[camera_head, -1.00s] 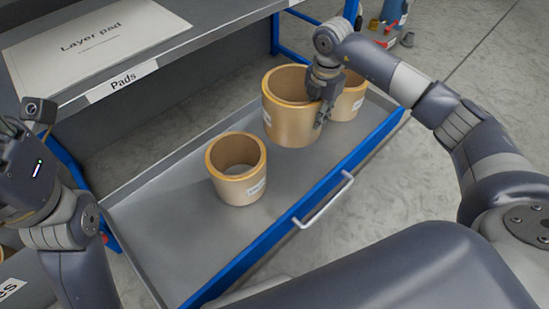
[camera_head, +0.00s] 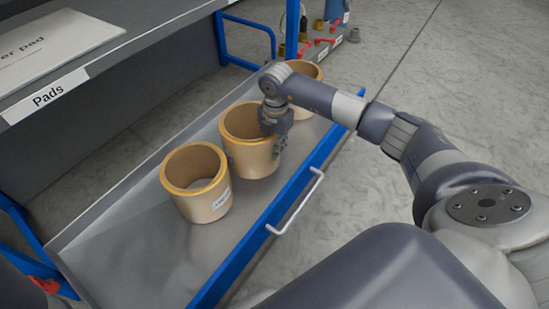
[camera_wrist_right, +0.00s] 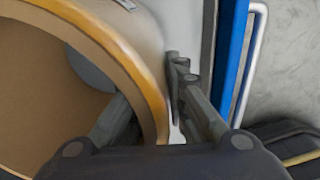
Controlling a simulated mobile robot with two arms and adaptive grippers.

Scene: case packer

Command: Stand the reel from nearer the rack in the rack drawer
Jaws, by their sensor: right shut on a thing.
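My right gripper (camera_head: 277,146) is shut on the near-right wall of the middle tan reel (camera_head: 245,155). In the right wrist view, one finger is inside the reel (camera_wrist_right: 148,35) and the other is outside its wall. The held reel is upright, hollow side up, over or on the grey floor of the rack drawer (camera_head: 150,260); I cannot tell whether its base touches. Another tan reel (camera_head: 190,200) with a white label stands upright to its left. A third reel (camera_head: 302,101) is behind to the right, partly hidden by my arm. My left gripper is out of view.
The drawer has a blue front edge (camera_head: 240,262) and a white handle (camera_head: 298,203). Above and behind it is a shelf with a layer pad (camera_head: 50,45) and a "Pads" label (camera_head: 46,95). Bare drawer floor shows at the near left. Red and blue items (camera_head: 325,40) stand beyond.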

